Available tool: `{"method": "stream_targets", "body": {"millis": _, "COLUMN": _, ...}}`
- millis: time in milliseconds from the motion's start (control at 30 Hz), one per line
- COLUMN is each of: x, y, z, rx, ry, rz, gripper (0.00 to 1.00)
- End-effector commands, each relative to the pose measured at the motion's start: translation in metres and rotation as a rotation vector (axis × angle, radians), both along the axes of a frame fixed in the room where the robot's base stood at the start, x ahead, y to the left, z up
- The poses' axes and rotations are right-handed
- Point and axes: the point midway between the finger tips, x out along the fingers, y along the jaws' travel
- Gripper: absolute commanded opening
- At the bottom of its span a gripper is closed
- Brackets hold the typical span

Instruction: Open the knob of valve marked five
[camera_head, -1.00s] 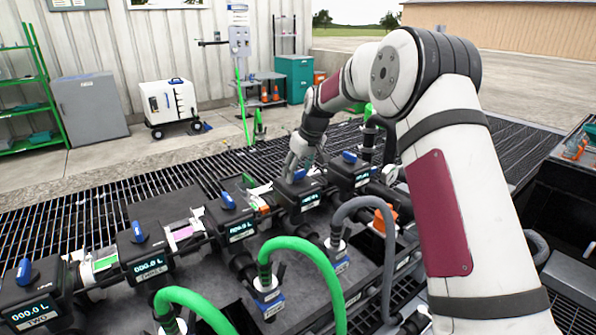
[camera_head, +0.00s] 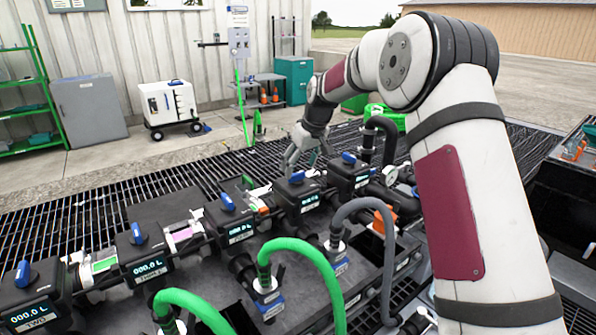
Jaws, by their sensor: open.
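A row of black valve boxes with blue knobs runs from lower left to centre. The box at lower left (camera_head: 40,318) reads TWO and the one beside it (camera_head: 150,270) reads THREE. Counting on, the box at centre (camera_head: 310,203) would be five, but its label is too small to read. Its blue knob (camera_head: 297,177) shows on top. My gripper (camera_head: 301,163) is open, fingers pointing down, just above or behind that knob. It appears apart from the knob, though the depth is hard to tell.
Another valve box (camera_head: 350,180) with a blue knob stands close to the right of my gripper. Green hoses (camera_head: 310,255) and a grey hose (camera_head: 390,250) arch in front of the row.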

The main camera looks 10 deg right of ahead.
Motion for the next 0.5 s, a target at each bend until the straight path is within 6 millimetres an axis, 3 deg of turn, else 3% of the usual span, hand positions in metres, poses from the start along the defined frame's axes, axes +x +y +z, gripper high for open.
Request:
{"method": "stream_targets", "body": {"millis": 200, "x": -0.016, "y": -0.007, "z": 0.044, "rx": 0.000, "ry": -0.003, "rz": 0.000, "gripper": 0.68}}
{"method": "stream_targets", "body": {"millis": 500, "x": -0.029, "y": -0.012, "z": 0.078, "rx": 0.000, "ry": -0.001, "rz": 0.000, "gripper": 0.68}}
